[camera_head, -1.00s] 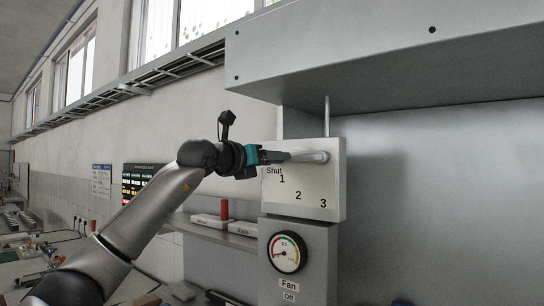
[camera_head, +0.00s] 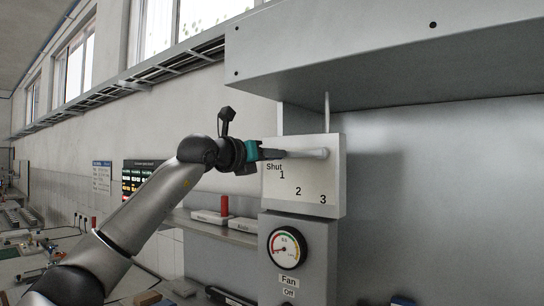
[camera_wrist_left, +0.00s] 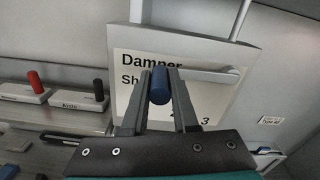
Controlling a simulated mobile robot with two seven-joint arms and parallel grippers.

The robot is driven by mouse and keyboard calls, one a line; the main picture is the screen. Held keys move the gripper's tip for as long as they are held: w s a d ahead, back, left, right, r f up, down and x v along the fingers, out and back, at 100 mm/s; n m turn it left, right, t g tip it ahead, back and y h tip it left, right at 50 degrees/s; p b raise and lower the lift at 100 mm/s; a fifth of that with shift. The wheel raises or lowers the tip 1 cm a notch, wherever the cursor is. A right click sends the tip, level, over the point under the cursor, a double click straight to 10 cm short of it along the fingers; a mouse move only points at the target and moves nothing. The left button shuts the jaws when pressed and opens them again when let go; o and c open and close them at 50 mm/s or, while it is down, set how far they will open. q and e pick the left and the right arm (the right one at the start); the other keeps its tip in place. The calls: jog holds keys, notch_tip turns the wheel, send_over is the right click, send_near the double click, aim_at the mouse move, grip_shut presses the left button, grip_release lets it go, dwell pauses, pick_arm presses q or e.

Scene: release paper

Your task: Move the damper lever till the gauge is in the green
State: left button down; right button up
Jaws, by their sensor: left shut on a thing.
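The damper lever (camera_head: 308,153) is a pale bar across the upper part of a white plate (camera_head: 318,185) marked Shut, 1, 2, 3. It lies almost level, its handle end pointing left, just above the Shut mark. My left gripper (camera_head: 268,154) is shut on the lever's handle end. In the left wrist view, the blue knob (camera_wrist_left: 159,86) sits between the fingertips of my left gripper (camera_wrist_left: 158,88). The round gauge (camera_head: 287,248) is below the plate, with a coloured rim; its needle is too small to read surely. My right gripper is not in view.
A metal hood (camera_head: 390,60) overhangs the plate. A Fan label reading Off (camera_head: 289,287) is under the gauge. A shelf at the left carries white blocks with a red peg (camera_head: 224,206) and a black peg (camera_wrist_left: 99,88). The panel right of the plate is bare.

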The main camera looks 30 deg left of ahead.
pick_arm(q)
jog(key=shift+f, duration=0.1)
dwell(0.8)
notch_tip(320, 180, down, 2)
jog(key=n+b, duration=0.1)
jog(key=b, duration=0.1)
jog(key=n+b, duration=0.1)
jog(key=shift+d+f+b, duration=0.15)
jog(key=shift+f+b, duration=0.1)
jog(key=shift+b, duration=0.15)
jog(key=shift+d+f+n+b, duration=0.2)
jog(key=shift+f+n+b, duration=0.15)
jog(key=shift+n+b, duration=0.35)
jog(key=c, duration=0.7)
grip_release()
jog(key=shift+s, duration=0.2)
